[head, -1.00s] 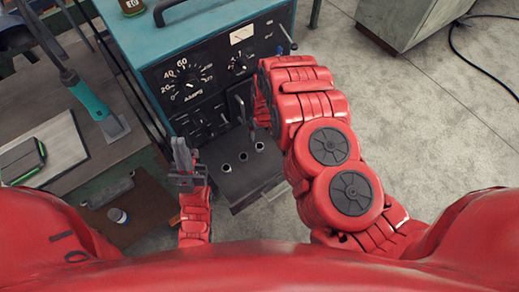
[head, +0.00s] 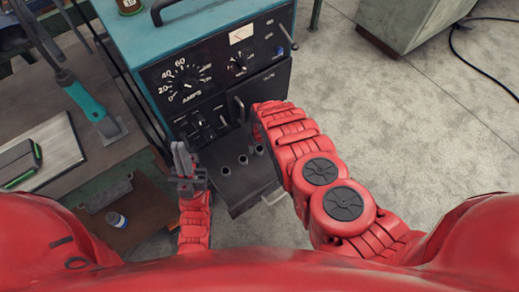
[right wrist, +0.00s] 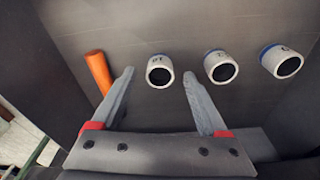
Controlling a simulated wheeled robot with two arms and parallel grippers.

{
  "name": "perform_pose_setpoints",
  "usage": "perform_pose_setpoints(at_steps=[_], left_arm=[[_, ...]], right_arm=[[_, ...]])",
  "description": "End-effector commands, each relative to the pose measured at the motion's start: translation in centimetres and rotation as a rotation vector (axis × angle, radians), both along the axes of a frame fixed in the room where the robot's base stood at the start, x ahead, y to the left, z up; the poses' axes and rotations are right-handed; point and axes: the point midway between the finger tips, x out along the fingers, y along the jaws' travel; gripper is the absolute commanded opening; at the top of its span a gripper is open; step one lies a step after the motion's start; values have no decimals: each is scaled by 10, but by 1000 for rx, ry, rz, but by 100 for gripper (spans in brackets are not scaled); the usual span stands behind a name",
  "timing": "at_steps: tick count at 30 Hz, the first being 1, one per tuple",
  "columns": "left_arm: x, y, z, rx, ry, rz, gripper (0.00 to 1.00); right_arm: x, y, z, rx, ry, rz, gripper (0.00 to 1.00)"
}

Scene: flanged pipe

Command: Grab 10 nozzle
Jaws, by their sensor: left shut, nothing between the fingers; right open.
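Three short white cylindrical nozzles stand in a row on a dark grey drawer (head: 240,190) of the teal machine. In the right wrist view the left nozzle (right wrist: 159,71), middle nozzle (right wrist: 220,66) and right nozzle (right wrist: 282,61) show dark round openings and blue bands. Their small markings are too blurred to read surely. My right gripper (right wrist: 158,76) is open, its fingertips on either side of the left nozzle, with gaps visible. In the head view my right arm largely hides that gripper. My left gripper (head: 181,160) is shut and empty, left of the drawer.
An orange rod (right wrist: 98,72) is just left of my right gripper's left finger. The machine's front panel (head: 215,85) rises behind the drawer. A workbench (head: 110,150) with a teal-handled tool (head: 88,100) is at left. Open floor (head: 400,130) lies at right.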

Motion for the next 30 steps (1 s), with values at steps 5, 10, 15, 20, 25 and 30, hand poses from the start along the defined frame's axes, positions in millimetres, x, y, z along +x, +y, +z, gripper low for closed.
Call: perform_pose_setpoints(at_steps=[5,10,15,20,25,30], left_arm=[[0,0,-6,0,0,0,0],[0,0,-7,0,0,0,0],[0,0,-7,0,0,0,0],[0,0,-7,0,1,0,0],[0,0,-7,0,0,0,0],[0,0,-7,0,0,0,0]], right_arm=[[2,0,-16,-1,0,0,77],[2,1,-20,1,1,-1,77],[2,1,-20,1,1,-1,77],[2,1,-20,1,1,-1,64],[2,1,-20,1,1,-1,34],[2,1,-20,0,1,-1,3]])
